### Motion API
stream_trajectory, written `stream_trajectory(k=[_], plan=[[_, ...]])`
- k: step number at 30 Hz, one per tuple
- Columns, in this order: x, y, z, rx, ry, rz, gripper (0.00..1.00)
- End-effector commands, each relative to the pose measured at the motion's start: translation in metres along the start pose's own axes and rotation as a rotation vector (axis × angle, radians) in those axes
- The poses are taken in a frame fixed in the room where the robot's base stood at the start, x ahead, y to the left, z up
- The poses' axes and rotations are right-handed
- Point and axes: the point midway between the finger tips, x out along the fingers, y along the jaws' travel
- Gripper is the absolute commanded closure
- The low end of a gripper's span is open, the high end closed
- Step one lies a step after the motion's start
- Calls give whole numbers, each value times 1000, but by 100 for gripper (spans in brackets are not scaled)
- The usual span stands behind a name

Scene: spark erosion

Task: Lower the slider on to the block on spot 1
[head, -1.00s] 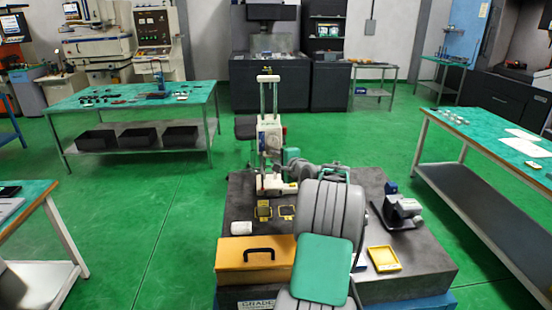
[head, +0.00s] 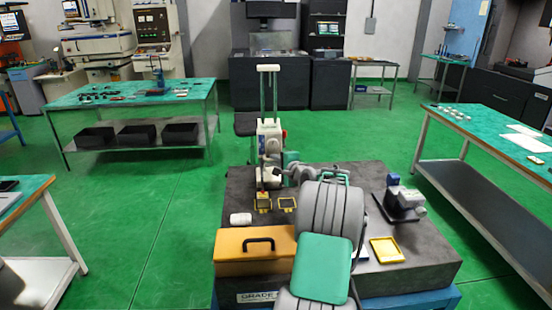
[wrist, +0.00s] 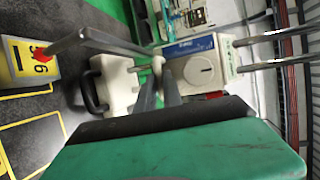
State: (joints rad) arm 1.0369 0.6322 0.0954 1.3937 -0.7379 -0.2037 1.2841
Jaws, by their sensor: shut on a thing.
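The height gauge's pale slider (head: 269,138) sits low on its twin upright rods above the gauge base in the head view. In the wrist view the slider (wrist: 197,70) shows a blue label and a round dial. My gripper (wrist: 160,80) is shut at the slider's near side, seemingly on a small knob; the grip is partly hidden. A grey bar (wrist: 100,42) reaches left to the block (wrist: 32,60), which has a yellow face with a number and a red mark. I cannot tell whether bar and block touch. The block stands by the left yellow-framed spot (head: 263,205).
A second yellow-framed spot (head: 287,203) lies to the right. An orange case (head: 255,262), a white cylinder (head: 241,219), a yellow tray (head: 386,250) and a grey instrument (head: 405,202) share the dark plate (head: 435,255). The gauge base with its black handle (wrist: 90,93) is close to my gripper.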

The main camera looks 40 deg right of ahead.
Motion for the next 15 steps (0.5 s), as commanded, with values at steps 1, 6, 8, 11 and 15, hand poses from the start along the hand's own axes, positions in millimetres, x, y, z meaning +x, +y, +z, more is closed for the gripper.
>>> stream_trajectory(k=[1,6,8,11,15], plan=[[3,14,-1,1,0,2,100],[3,16,-1,2,0,4,100],[3,16,-1,3,0,6,100],[3,17,-1,4,0,7,89],[3,17,-1,4,0,7,77]])
